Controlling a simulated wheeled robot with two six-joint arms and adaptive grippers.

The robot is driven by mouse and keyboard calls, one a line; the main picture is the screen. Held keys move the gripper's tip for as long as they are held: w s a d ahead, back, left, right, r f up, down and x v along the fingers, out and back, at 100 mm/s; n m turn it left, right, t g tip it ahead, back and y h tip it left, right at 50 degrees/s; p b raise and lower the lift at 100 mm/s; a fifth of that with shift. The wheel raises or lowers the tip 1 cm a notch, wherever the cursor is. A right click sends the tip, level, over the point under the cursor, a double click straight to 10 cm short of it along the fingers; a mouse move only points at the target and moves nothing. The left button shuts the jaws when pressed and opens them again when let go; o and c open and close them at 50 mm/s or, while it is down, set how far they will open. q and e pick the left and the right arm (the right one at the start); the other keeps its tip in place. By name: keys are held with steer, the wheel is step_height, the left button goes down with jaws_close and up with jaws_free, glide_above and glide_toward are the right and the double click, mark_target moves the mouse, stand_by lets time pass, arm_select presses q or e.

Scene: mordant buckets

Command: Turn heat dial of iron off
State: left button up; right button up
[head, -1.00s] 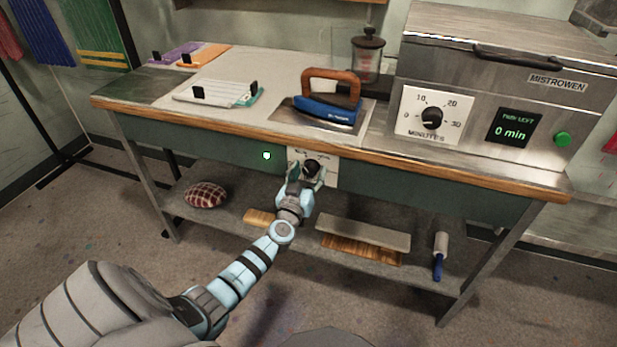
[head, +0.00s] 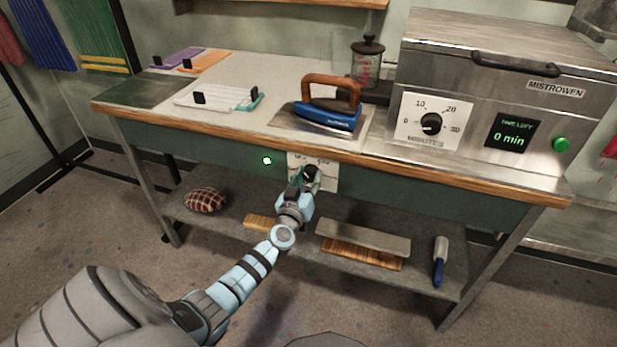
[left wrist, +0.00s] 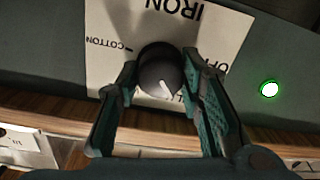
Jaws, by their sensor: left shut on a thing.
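The iron's heat dial (left wrist: 158,70) is a round black knob on a white panel (left wrist: 110,22) marked IRON. In the left wrist view its white pointer mark points down and slightly right, toward lettering mostly hidden by the knob and fingers. COTTON reads at the left; OFF is at the right, partly covered by a finger. My left gripper (left wrist: 160,90) is shut on the dial, one finger at each side. In the head view, my left gripper (head: 306,182) largely covers the panel. The blue iron (head: 325,113) with a brown handle rests on the table above. My right gripper is not in view.
A lit green light (head: 267,161) is left of the panel, and shows in the left wrist view (left wrist: 270,89). The table's wooden edge (head: 230,136) overhangs the dial. A shelf below holds a checked cushion (head: 205,200), boards (head: 362,238) and a roller (head: 440,260).

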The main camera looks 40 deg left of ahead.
arm_select(q)
steer(key=n, duration=0.3)
steer(key=shift+p, duration=0.4)
steer(key=n, duration=0.2)
steer(key=shift+n, duration=0.4)
steer(key=n, duration=0.3)
steer(key=shift+p, duration=0.35)
steer(key=shift+n, duration=1.8)
steer(key=o, duration=1.2)
steer(key=shift+c, duration=0.2)
steer(key=shift+s, duration=0.1)
